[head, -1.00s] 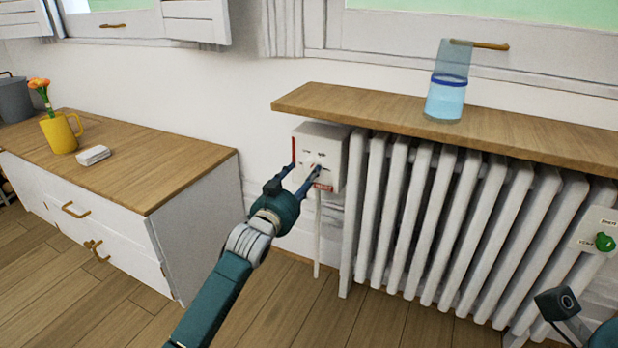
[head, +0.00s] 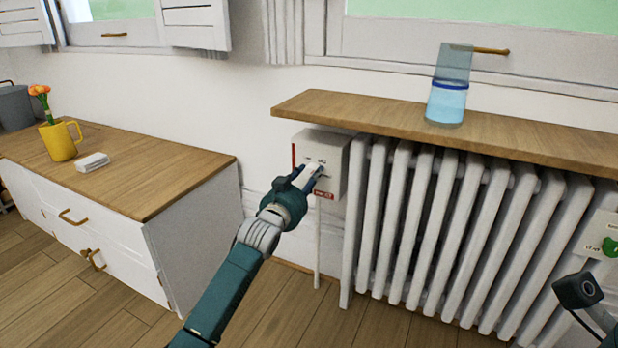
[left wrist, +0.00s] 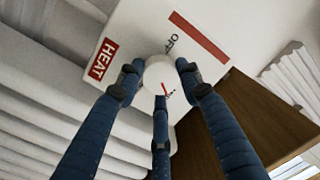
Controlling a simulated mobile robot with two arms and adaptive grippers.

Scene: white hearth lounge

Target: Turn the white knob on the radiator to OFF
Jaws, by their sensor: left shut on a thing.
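The white control box (head: 333,150) hangs on the wall at the left end of the radiator (head: 440,225). My left gripper (head: 312,176) is at its front, shut on the white knob (left wrist: 157,73). In the left wrist view, the fingers (left wrist: 158,85) surround the round knob, one on each side and one below. The knob's red mark points to the lower right, away from the OFF lettering (left wrist: 174,42). A red HEAT label (left wrist: 103,58) is at the left. In the head view, the fingers mostly hide the knob.
A wooden shelf (head: 390,118) juts out above the box and radiator, carrying a glass of water (head: 449,85). A cabinet (head: 185,240) with a yellow mug (head: 60,141) stands left. A green knob (head: 611,246) is at the radiator's right end. Open floor lies in front.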

